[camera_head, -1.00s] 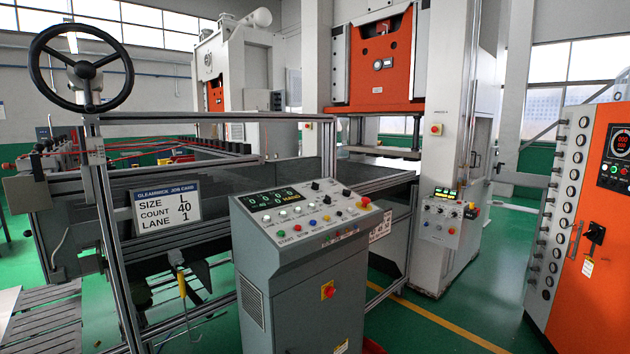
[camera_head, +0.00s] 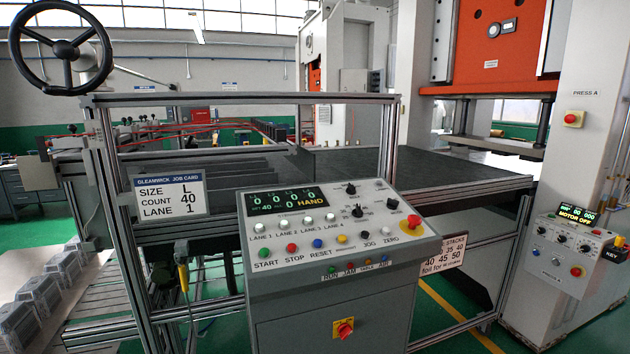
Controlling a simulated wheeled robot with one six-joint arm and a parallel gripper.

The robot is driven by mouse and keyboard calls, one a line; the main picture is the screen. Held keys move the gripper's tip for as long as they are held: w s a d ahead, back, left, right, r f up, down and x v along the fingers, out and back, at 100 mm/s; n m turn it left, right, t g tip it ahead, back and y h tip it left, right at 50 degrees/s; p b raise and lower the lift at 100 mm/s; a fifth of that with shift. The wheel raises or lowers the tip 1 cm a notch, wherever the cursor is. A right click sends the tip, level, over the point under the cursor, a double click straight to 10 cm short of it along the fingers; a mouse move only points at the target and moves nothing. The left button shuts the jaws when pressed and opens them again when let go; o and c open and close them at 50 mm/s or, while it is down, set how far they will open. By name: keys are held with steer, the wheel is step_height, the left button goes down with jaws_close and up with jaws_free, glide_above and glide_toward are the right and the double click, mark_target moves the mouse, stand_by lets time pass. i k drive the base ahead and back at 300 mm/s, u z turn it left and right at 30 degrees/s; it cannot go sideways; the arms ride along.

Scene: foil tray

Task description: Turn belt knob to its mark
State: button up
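The grey control console (camera_head: 330,252) stands in front of me. Its sloped panel carries three black knobs: an upper one (camera_head: 350,188), a middle one (camera_head: 357,211) and a right one (camera_head: 392,205). Their labels and marks are too small to read, so I cannot tell which is the belt knob or where it points. The console display (camera_head: 287,200) shows zeros, 40 and HAND. A job card (camera_head: 170,196) to the left reads SIZE L, COUNT 40, LANE 1. My gripper is not in view.
A red mushroom button (camera_head: 413,222) sits at the panel's right edge. A metal frame (camera_head: 240,98) and black handwheel (camera_head: 60,45) stand behind and left. Stacks of foil trays (camera_head: 45,295) lie at lower left. A press control box (camera_head: 572,250) stands at right.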

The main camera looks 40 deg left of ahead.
mark_target(352, 190)
steer(key=u, duration=0.95)
steer(key=i, duration=0.95)
steer(key=u, duration=1.05)
